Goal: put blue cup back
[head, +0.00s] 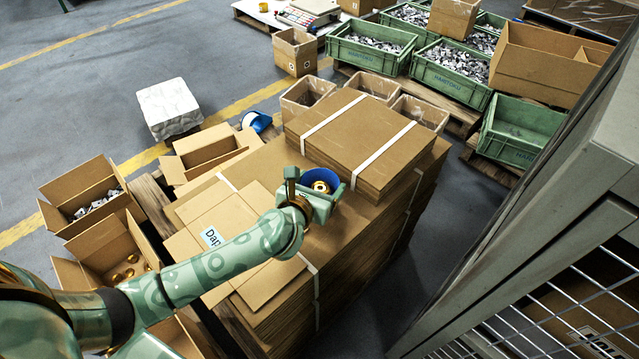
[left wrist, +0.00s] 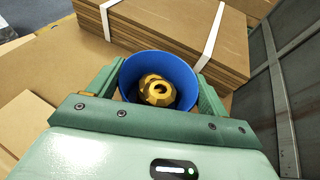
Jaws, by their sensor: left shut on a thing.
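The blue cup (head: 318,174) is held between the fingers of my left gripper (head: 319,190), over the stack of flat cardboard. In the left wrist view the blue cup (left wrist: 184,74) is gripped from both sides by the green fingers, its open top facing the camera. Gold-coloured metal parts (left wrist: 158,91) lie inside it. The cup's underside is hidden, so I cannot tell whether it touches the cardboard. My right gripper is not in view.
Strapped flat cardboard (head: 362,128) rises behind the cup. Open boxes (head: 108,245) stand at left, one with gold parts. A blue-and-white object (head: 257,121) sits behind the stack. Green crates of metal parts (head: 372,52) stand at back; a grey cabinet (head: 530,190) is at right.

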